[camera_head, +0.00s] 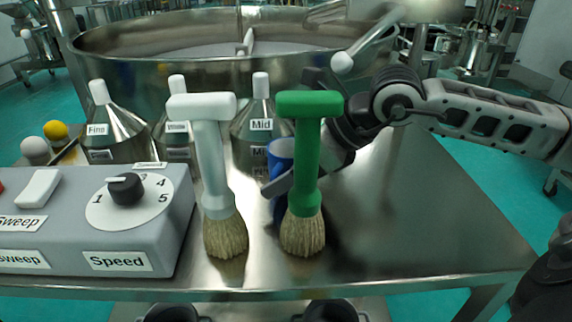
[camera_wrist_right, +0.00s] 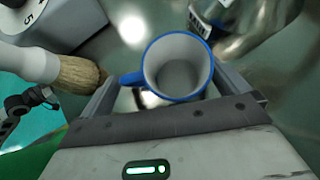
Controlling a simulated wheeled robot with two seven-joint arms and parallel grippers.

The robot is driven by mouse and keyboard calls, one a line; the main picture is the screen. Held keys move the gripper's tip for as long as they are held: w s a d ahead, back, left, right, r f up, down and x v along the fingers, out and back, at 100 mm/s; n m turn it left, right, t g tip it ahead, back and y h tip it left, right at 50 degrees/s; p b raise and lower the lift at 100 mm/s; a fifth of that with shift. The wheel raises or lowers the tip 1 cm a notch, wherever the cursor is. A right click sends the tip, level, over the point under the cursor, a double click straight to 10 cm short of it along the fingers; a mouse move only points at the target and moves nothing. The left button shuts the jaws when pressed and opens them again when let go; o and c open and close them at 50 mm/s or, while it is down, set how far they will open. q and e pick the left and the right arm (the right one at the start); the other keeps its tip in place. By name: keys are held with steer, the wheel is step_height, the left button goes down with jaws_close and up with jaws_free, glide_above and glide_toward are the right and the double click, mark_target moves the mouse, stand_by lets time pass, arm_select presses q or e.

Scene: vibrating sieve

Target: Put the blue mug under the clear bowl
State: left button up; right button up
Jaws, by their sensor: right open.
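The blue mug (camera_head: 281,152) stands on the metal table, largely hidden behind the green-handled brush in the head view. In the right wrist view the mug (camera_wrist_right: 178,68) shows its blue rim, pale inside and a handle pointing left. My right gripper (camera_wrist_right: 170,84) is open, with one finger on each side of the mug. I cannot tell whether the fingers touch it. In the head view the gripper reaches in from the right, partly behind the green brush. I cannot make out a clear bowl in either view. My left gripper is not in view.
The green brush (camera_head: 306,175) and a white brush (camera_head: 213,165) stand in front. A grey control box (camera_head: 95,220) is at left. Labelled metal containers, including Fine (camera_head: 112,130) and Mid (camera_head: 250,125), stand behind, before a large metal drum (camera_head: 150,72). The table's right side (camera_head: 430,220) is clear.

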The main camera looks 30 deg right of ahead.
steer(key=shift+x, duration=0.8)
steer(key=c, duration=0.8)
steer(key=shift+r, duration=0.15)
